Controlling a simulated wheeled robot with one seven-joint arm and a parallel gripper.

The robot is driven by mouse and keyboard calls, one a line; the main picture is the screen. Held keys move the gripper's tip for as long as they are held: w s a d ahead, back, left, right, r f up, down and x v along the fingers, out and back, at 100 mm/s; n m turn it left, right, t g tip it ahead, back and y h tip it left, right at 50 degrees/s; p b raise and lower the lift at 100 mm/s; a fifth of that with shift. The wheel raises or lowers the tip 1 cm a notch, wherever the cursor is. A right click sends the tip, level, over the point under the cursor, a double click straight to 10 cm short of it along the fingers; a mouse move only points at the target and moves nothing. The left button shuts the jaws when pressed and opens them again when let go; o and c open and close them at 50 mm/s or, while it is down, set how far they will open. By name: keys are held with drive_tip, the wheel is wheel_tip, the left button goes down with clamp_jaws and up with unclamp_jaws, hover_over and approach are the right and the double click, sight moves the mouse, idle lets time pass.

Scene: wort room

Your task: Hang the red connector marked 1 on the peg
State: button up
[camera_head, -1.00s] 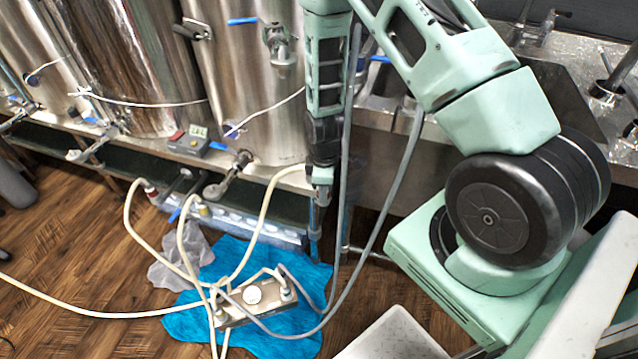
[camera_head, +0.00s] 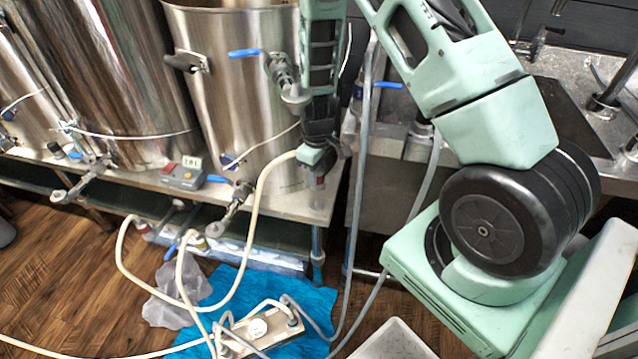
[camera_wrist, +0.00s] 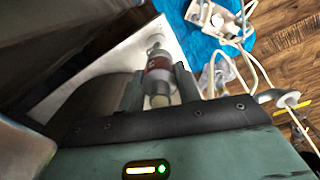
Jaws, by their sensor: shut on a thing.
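My gripper (camera_head: 316,172) hangs in front of the steel bench's right corner. Its two dark fingers (camera_wrist: 160,90) are shut on the red connector (camera_wrist: 159,68), which has a red band between pale metal ends. In the head view, a small reddish part of the connector (camera_head: 320,181) shows below the gripper. A cream hose (camera_head: 262,190) runs from the gripper down to the floor. The number on the connector is too small to read. I cannot make out the peg in either view.
Steel kettles (camera_head: 235,90) with blue-handled valves stand on the bench (camera_head: 290,205). A control box (camera_head: 182,175) sits near its edge. Other hose ends (camera_head: 143,228) rest below. A blue cloth (camera_head: 310,300) and a power box (camera_head: 258,332) lie on the wood floor. A sink bench stands right.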

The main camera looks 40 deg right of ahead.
drive_tip(key=shift+w+d+r+m, duration=0.2)
drive_tip(key=shift+w+r+m, duration=0.2)
drive_tip(key=shift+r, duration=0.15)
drive_tip(key=shift+f+b, duration=2.75)
drive_tip(key=shift+f, duration=0.85)
drive_tip(key=shift+f+b, duration=0.75)
drive_tip(key=shift+f, duration=0.55)
drive_tip(key=o, duration=1.1)
drive_tip(key=shift+o, duration=0.2)
drive_tip(key=shift+r, duration=0.1)
wheel_tip(320, 180, up, 17)
drive_tip(key=p, duration=0.2)
drive_tip(key=shift+r+p, duration=0.15)
drive_tip(key=shift+p, duration=0.15)
